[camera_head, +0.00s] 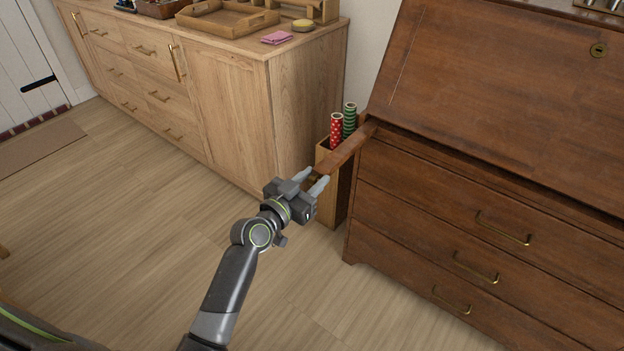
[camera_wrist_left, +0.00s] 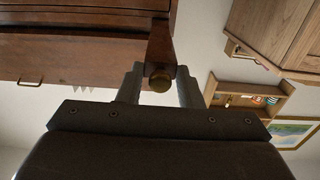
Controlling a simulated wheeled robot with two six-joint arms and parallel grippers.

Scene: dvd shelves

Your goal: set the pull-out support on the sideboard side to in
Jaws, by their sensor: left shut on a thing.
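The pull-out support (camera_head: 343,151) is a brown wooden bar on the left side of the dark wooden bureau (camera_head: 450,180), the side facing the sideboard (camera_head: 235,100). It sticks out from the front beside the drawers. My left gripper (camera_head: 313,178) is at its front end. The bureau's sloping lid (camera_head: 490,75) is closed. My right gripper is not in view.
A narrow wooden box (camera_head: 330,195) with red and green paper rolls (camera_head: 337,128) stands between sideboard and bureau, close by the support. The sideboard top carries a tray (camera_head: 228,18) and a pink cloth (camera_head: 277,38). The floor (camera_head: 130,220) at the left is clear.

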